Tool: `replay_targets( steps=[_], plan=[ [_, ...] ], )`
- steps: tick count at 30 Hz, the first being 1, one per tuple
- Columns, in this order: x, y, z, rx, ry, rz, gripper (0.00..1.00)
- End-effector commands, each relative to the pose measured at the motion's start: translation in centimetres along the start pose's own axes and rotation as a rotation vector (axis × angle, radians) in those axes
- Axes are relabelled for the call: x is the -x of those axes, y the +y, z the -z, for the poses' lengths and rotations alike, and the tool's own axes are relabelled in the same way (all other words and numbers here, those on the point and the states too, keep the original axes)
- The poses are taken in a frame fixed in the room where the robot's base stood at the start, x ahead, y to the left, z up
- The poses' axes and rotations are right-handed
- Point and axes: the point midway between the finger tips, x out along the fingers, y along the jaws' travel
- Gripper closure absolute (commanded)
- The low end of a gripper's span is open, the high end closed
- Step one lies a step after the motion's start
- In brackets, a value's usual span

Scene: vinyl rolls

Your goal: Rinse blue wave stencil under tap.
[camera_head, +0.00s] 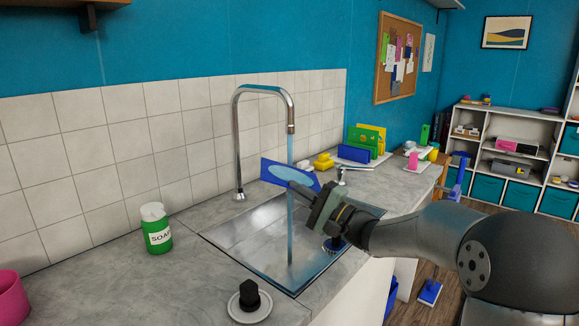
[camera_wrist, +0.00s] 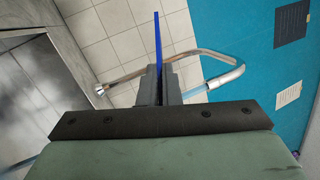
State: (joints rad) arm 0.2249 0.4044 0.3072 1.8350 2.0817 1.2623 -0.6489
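The blue wave stencil (camera_head: 273,173) is a flat blue plate with a light-blue shape on it. My gripper (camera_head: 306,192) is shut on its right part and holds it up over the sink (camera_head: 262,243). In the wrist view the stencil (camera_wrist: 158,38) shows edge-on as a thin blue strip between the fingers (camera_wrist: 159,86). The chrome tap (camera_head: 291,112) runs, and a blue stream of water (camera_head: 290,220) falls from its spout into the sink. The stream crosses the stencil in the head view. The tap's pipe (camera_wrist: 210,62) also shows in the wrist view.
A green soap bottle (camera_head: 157,232) stands left of the sink. A black knob on a round base (camera_head: 249,303) is at the front edge. The left counter is mostly clear.

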Motion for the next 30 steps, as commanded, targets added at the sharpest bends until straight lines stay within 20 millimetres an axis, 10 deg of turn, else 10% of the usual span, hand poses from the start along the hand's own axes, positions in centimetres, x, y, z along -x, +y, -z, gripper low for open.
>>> replay_targets(
  steps=[30],
  plan=[
    [1.4, -4.7, -5.0, 0.002, 0.000, 0.001, 1.00]
  ],
)
